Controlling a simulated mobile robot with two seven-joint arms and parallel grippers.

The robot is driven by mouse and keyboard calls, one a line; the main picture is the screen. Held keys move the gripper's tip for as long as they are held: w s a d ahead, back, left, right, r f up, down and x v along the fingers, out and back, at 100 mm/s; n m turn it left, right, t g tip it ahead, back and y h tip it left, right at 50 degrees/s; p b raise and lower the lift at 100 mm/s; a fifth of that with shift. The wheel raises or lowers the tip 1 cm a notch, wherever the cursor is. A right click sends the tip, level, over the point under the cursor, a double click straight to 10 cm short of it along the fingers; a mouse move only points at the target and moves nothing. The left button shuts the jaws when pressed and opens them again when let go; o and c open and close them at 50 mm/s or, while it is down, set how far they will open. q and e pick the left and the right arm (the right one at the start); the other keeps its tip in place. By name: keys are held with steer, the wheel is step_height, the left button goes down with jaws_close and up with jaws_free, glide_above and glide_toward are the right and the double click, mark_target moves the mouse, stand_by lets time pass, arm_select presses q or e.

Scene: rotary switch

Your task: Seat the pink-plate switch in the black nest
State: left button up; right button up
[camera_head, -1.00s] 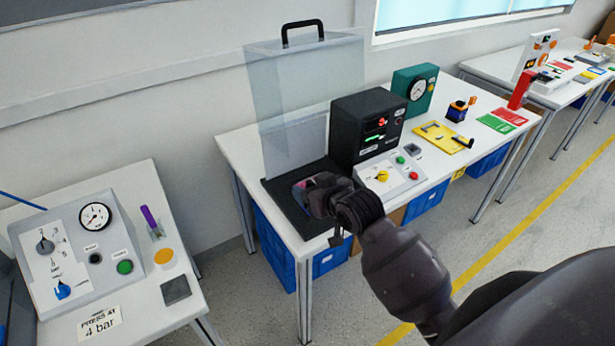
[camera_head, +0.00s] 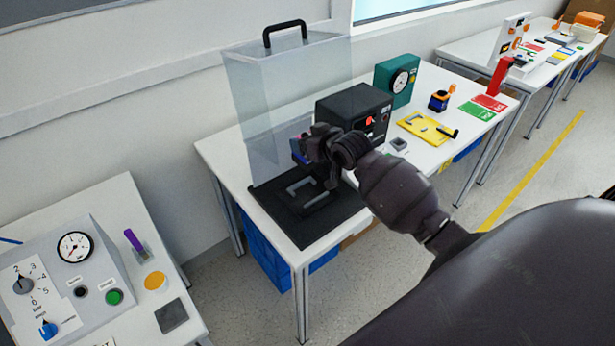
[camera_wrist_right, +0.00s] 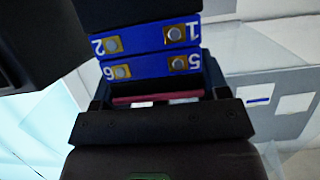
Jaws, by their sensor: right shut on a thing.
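The switch (camera_wrist_right: 150,56) fills the upper middle of the right wrist view. It has blue blocks with metal terminals numbered 1, 2, 5 and 6, and a pink edge below them. My right gripper (camera_head: 312,150) is shut on it. In the head view only a small blue and pink part of the switch (camera_head: 298,149) shows at the gripper's left side. The black nest (camera_head: 308,193) with its grey brackets is on a black base plate (camera_head: 308,234). The gripper and switch appear above and behind the nest, apart from it. My left gripper is out of view.
A clear guard (camera_head: 240,112) with a black handle (camera_head: 285,32) stands behind the nest. A black box (camera_head: 345,104) with a display stands right of it, partly hidden by my right arm. A grey panel (camera_head: 60,275) is on the left table.

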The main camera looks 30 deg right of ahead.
step_height(320, 180, down, 12)
steer(key=shift+f+b, duration=0.25)
steer(key=shift+b, duration=0.1)
steer(key=shift+f, duration=0.1)
steer(key=o, duration=1)
steer(key=a+v, duration=0.1)
steer(key=v, duration=1.1)
steer(key=shift+g+h, duration=0.6)
steer(key=shift+g, duration=0.3)
steer(key=s+a+f, duration=0.3)
steer(key=s, duration=0.3)
steer(key=s+a+f, duration=0.3)
steer(key=s, duration=0.3)
steer(key=s+a+f, duration=0.4)
steer(key=s, duration=0.2)
steer(key=shift+s+a+f+p, duration=0.1)
steer(key=shift+s+f+p, duration=0.05)
steer(key=shift+s+p, duration=0.15)
